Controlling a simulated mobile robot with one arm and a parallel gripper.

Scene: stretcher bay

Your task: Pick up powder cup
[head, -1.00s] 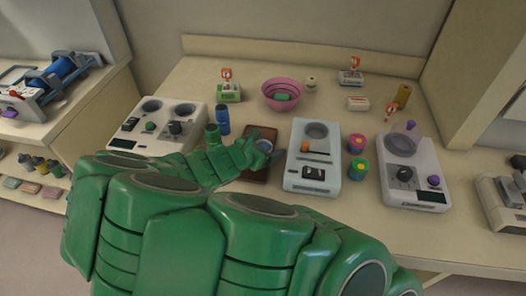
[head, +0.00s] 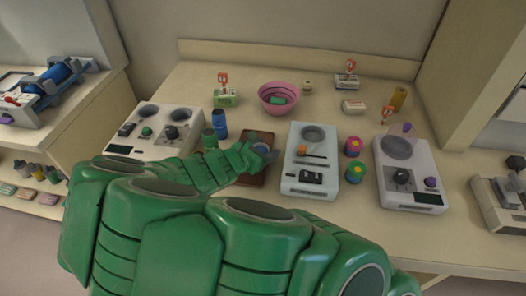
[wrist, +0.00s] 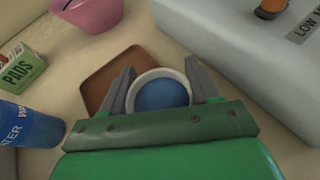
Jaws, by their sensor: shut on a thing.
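The powder cup (wrist: 160,91) is a round cup with a pale rim and blue contents. It sits between the two grey fingers of my gripper (wrist: 162,92) in the wrist view, and the fingers are shut on its sides. In the head view my gripper (head: 266,151) is over the brown tray (head: 252,178), and the cup is mostly hidden by my green arm. The tray also shows behind the cup in the wrist view (wrist: 108,72). I cannot tell whether the cup touches the tray.
A white device (head: 309,178) stands close on the right. A blue water bottle (head: 220,124) and a green container (head: 209,139) stand on the left. A pink bowl (head: 278,99) and a green pads box (head: 225,98) are behind. Another device (head: 411,175) is further right.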

